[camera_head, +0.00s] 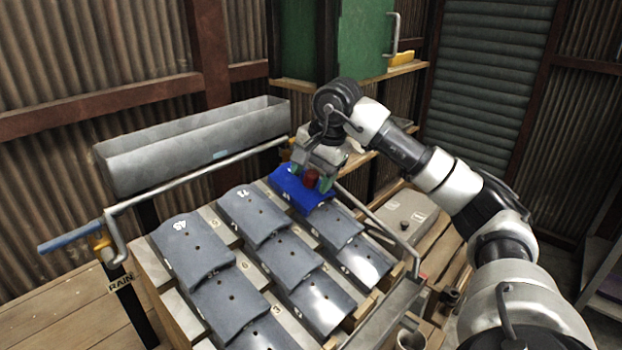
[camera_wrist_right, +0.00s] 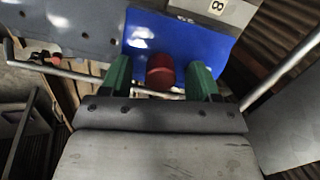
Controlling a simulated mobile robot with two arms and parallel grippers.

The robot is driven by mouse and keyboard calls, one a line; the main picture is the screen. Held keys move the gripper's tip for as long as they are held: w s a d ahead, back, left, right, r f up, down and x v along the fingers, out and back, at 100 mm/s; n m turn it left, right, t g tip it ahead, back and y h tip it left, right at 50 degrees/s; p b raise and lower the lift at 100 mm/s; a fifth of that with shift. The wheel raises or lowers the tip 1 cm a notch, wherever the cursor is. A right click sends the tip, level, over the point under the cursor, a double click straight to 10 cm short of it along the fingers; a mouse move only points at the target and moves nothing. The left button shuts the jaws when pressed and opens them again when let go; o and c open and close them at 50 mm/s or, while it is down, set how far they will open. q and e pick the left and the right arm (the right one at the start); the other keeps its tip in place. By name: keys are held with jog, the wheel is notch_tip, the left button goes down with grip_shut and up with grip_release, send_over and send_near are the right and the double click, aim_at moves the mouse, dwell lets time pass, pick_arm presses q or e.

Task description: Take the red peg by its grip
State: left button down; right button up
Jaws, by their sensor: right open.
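The red peg (camera_head: 312,178) stands on the blue tile (camera_head: 289,190) at the far end of the rows of grey tiles. It also shows in the right wrist view (camera_wrist_right: 160,72), with the blue tile (camera_wrist_right: 190,45) behind it. My right gripper (camera_head: 312,177) is over the blue tile with its green fingers apart, one on each side of the peg. In the right wrist view a gap shows between the peg and each finger of the gripper (camera_wrist_right: 160,78). The peg's lower end is not clearly visible. My left gripper is not in view.
Several grey tiles (camera_head: 300,258) with holes and white numbers lie on the sloped rack. A metal rail (camera_head: 200,172) with a blue handle (camera_head: 68,238) runs along the left side, beside a grey trough (camera_head: 190,140). A grey box (camera_head: 405,215) stands to the right.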

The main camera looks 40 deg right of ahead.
aim_at(313, 173)
jog(key=shift+w+f, duration=0.1)
jog(key=shift+f, duration=0.2)
jog(key=c, duration=1)
jog(key=shift+o, duration=0.2)
jog(key=shift+r, duration=0.15)
notch_tip(313, 173, up, 4)
jog(key=shift+r, duration=0.2)
jog(key=s+d+r, duration=0.2)
jog(key=s+r, duration=0.1)
jog(key=s, duration=0.2)
jog(key=s+d+r+b, duration=0.1)
jog(key=s+d+r, duration=0.1)
jog(key=s, duration=0.4)
jog(key=shift+r, duration=0.7)
